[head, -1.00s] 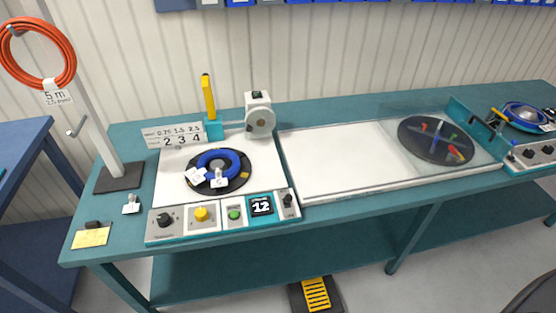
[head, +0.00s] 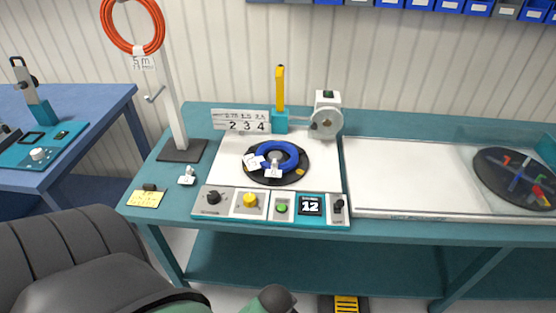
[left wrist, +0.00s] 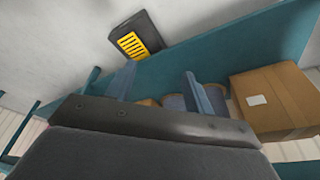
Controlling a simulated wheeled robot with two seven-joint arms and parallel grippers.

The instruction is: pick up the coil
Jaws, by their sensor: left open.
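A blue coil (head: 277,156) lies flat on the black round plate (head: 296,176) of the winding machine, with white tags on it. An orange coil (head: 133,48) hangs on a post at the left, with a "5 m" tag under it. My left gripper (left wrist: 162,88) shows in the left wrist view with its two fingers apart and nothing between them. It is away from both coils, which do not show in that view. In the head view, parts of my left arm cover the lower left, and its fingers are not visible. My right gripper is not in view.
The control panel (head: 272,206) runs along the bench front, with a display reading 12. A guide with a yellow lever (head: 280,88) stands behind the plate. A covered tray lies right. The left wrist view shows a floor pedal (left wrist: 134,44), a cardboard box (left wrist: 274,101) and spools.

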